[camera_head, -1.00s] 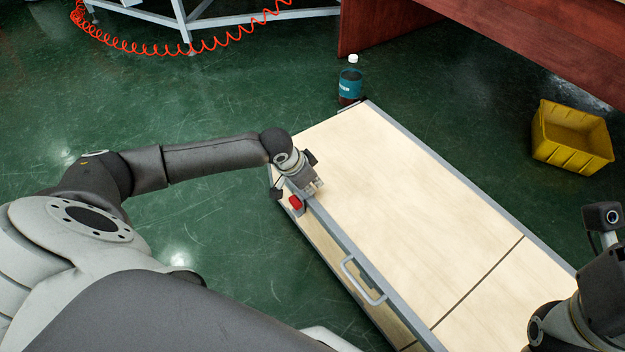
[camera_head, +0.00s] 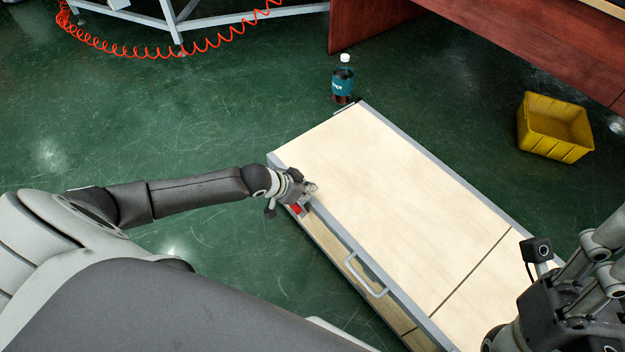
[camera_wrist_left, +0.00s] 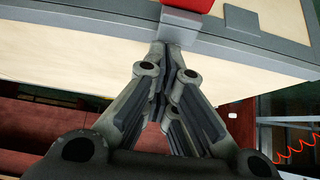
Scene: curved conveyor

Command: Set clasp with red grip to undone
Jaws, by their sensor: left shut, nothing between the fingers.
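The clasp's red grip (camera_head: 296,209) shows at the near left side edge of the pale wooden case, partly hidden by my left gripper. In the left wrist view the red grip (camera_wrist_left: 192,5) is cut off by the top edge, above a grey metal clasp plate (camera_wrist_left: 178,24). My left gripper (camera_head: 309,188) is at the case's edge beside the red grip. In the wrist view its fingers (camera_wrist_left: 172,50) are together with nothing between them, close to the plate; contact is unclear. My right gripper (camera_head: 603,262) is at the lower right, its fingertips cut off.
The case's lid (camera_head: 400,200) is flat and clear, with a grey handle (camera_head: 366,276) on its near side. A dark bottle (camera_head: 342,82) stands behind the case. A yellow bin (camera_head: 553,128) is on the floor at right, near a reddish desk (camera_head: 370,22).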

